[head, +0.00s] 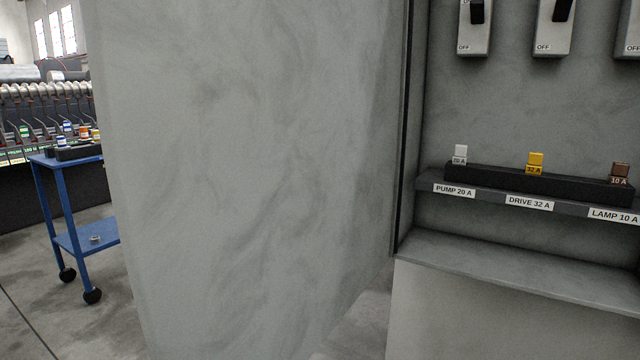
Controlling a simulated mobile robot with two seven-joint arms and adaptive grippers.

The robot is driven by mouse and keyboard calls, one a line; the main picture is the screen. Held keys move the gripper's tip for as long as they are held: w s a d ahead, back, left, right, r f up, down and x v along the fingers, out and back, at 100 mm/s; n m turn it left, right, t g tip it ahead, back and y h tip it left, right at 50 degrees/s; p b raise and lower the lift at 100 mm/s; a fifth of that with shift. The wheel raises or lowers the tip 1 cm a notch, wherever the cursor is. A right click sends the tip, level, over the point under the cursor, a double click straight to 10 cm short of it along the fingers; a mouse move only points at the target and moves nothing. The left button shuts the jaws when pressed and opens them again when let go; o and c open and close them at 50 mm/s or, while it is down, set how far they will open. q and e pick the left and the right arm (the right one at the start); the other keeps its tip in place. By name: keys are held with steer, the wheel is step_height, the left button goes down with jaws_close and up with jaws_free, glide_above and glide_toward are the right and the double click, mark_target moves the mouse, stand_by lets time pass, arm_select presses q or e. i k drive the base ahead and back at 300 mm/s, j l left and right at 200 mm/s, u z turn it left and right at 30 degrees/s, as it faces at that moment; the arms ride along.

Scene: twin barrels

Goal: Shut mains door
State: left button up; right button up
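The mains door (240,170) is a large grey panel that fills the middle of the head view. It stands open, swung out to the left of the mains cabinet, with its hinge side along the cabinet's left edge. The cabinet (500,262) is open on the right. Inside it are switches (555,30) marked OFF at the top. Below them a dark fuse rack (540,186) holds a white, a yellow and a brown fuse above labels PUMP 20 A, DRIVE 32 A and LAMP 10 A. No door handle shows. Neither of my grippers is in view.
A blue trolley (73,240) on black castors stands left of the door, with a dark tray and small coloured items on top. Behind it is a machine (45,100) with a row of spools. Bare concrete floor (40,310) shows at the lower left.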

mark_target(249, 147)
steer(key=j+z, duration=0.15)
steer(key=z, duration=0.35)
steer(key=i+j+z, duration=0.1)
steer(key=z, duration=0.35)
steer(key=j+z, duration=0.25)
steer(key=j, duration=0.35)
steer(key=k+j+z, duration=0.15)
steer(key=j+z, duration=0.15)
steer(key=j, duration=0.25)
steer(key=k+j, duration=0.1)
steer(key=j, duration=0.4)
steer(key=k+j, duration=0.1)
steer(key=j, duration=0.35)
steer(key=k+j+z, duration=0.3)
steer(key=j+z, duration=0.15)
steer(key=j, duration=0.15)
steer(key=k+j+z, duration=0.9)
steer(key=i+j, duration=0.05)
steer(key=i, duration=0.05)
